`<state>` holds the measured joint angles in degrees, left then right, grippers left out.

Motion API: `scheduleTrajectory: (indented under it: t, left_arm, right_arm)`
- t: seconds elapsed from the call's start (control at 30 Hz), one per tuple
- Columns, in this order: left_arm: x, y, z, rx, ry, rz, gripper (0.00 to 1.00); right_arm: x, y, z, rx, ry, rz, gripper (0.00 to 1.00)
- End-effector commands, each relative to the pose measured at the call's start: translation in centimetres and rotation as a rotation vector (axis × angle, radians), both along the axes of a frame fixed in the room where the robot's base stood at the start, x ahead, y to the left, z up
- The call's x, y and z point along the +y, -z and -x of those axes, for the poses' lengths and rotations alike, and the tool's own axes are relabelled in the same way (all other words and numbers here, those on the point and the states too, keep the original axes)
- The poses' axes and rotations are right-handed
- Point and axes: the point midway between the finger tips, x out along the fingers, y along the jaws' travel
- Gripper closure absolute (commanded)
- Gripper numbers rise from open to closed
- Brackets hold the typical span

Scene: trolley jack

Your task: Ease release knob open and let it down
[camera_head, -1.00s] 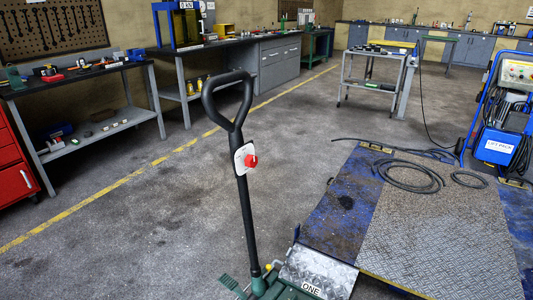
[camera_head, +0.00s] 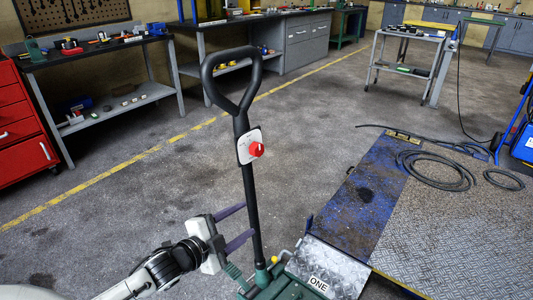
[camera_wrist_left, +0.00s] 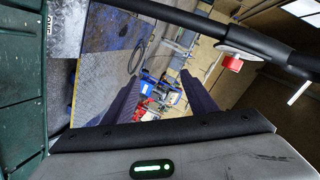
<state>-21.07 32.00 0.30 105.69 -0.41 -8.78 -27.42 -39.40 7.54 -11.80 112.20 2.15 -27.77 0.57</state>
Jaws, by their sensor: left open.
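The red release knob (camera_head: 256,149) sits on a pale plate (camera_head: 248,144) on the black jack handle (camera_head: 250,205), which stands nearly upright with a loop grip at its top. The green jack body (camera_head: 285,288) is at the bottom of the head view. My left gripper (camera_head: 242,225) is open and empty, below the knob and just left of the handle shaft. In the left wrist view the open fingers (camera_wrist_left: 158,95) point past the handle (camera_wrist_left: 180,17), and the knob (camera_wrist_left: 232,63) is at the upper right, apart from them. My right gripper is not in view.
A blue and steel lift platform (camera_head: 440,220) lies to the right, with coiled hose (camera_head: 440,172) on it. A red tool cabinet (camera_head: 22,130) and workbenches (camera_head: 100,50) line the left and back. The floor left of the handle is clear.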

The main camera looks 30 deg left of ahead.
Motion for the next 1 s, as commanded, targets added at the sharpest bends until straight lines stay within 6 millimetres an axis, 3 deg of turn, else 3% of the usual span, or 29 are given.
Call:
scheduleTrajectory:
  t: [0.03, 0.13, 0.2, 0.3, 1.0]
  left_arm:
    - [2.1, -3.2, -2.2, -0.084, 0.028, -0.121, 0.48]
    - [4.4, -8.3, -4.7, -0.199, 0.062, -0.296, 0.48]
    - [5.3, -10.5, -5.5, -0.248, 0.074, -0.373, 0.48]
    - [5.8, -12.0, -6.3, -0.279, 0.079, -0.421, 0.48]
    - [5.1, -11.9, -15.5, -0.279, 0.077, -0.421, 0.48]
  right_arm:
    - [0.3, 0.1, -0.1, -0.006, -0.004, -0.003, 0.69]
    - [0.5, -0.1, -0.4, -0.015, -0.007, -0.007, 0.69]
    - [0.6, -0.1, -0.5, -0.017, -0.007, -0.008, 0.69]
    - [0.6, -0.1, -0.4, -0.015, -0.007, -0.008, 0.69]
    - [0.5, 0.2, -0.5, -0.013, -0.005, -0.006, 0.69]
